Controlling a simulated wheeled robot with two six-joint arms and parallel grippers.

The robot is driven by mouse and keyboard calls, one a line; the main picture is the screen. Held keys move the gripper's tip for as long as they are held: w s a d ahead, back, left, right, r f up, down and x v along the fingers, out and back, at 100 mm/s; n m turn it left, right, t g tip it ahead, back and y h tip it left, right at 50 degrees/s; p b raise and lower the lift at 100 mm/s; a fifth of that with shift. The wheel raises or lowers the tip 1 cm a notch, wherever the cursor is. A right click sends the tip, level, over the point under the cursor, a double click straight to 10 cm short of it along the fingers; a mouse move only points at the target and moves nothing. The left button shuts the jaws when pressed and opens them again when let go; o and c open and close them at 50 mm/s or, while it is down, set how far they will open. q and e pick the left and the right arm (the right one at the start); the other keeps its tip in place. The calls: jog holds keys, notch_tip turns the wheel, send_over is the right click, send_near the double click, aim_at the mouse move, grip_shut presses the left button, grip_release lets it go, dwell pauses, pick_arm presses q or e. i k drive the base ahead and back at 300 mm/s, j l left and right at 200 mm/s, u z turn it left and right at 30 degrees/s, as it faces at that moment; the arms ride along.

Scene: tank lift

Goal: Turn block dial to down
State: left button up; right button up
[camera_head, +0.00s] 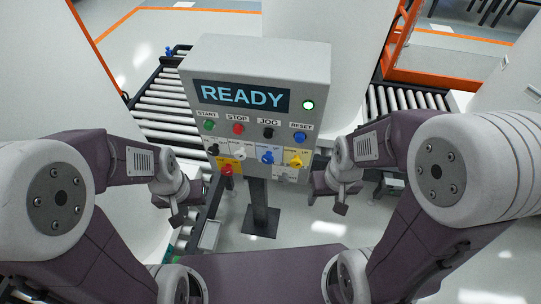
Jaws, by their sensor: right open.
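A grey control box (312,72) on a post has a screen reading READY and a lit green lamp. Below its top row of buttons is a row of dials: a black dial (213,149), a white dial (240,153), a blue dial (267,157) and a yellow dial (296,159). The dials' labels are too small to read, so I cannot tell which is the block dial or how it is set. My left gripper (178,217) is left of the box, apart from it; its jaw opening is unclear. My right gripper (340,207) is open, to the right and below the box.
The top row has START, STOP, JOG and RESET buttons. A red button (227,170) sits at the lower left, near my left gripper. Roller conveyors stand behind on the left (165,105) and right (400,98). The floor around the post (259,205) is mostly clear.

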aim_at(296, 163)
jog(key=k+l+u, duration=0.15)
jog(key=u, duration=0.25)
jog(key=k+l+u, duration=0.15)
jog(key=l+u, duration=0.2)
jog(key=k+l+u, duration=0.1)
jog(key=u, duration=0.3)
jog(key=k+j, duration=0.05)
jog(key=k, duration=0.05)
